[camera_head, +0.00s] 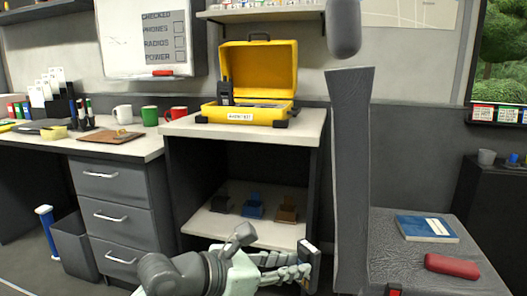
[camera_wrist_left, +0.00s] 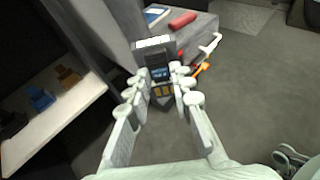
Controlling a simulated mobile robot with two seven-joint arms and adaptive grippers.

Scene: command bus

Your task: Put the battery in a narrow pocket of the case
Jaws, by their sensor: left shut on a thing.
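The yellow case (camera_head: 265,68) stands open on the counter, its lid raised at the back. A dark radio stands upright at its left end; its pockets are too small to make out from here. My left gripper (camera_head: 303,265) is shut on the battery (camera_head: 312,254), low in front of the shelf unit, below and to the right of the case. In the left wrist view, the battery (camera_wrist_left: 154,58) is a dark block with a pale end, a blue patch and gold marks, held between the fingertips (camera_wrist_left: 160,84). My right gripper is not seen.
The counter (camera_head: 185,126) has free room left of the case. A lower shelf (camera_head: 265,232) holds black, blue and brown holders. A tall grey panel (camera_head: 350,170) rises just right of my left gripper. A seat (camera_head: 425,258) carries a blue book and a red case.

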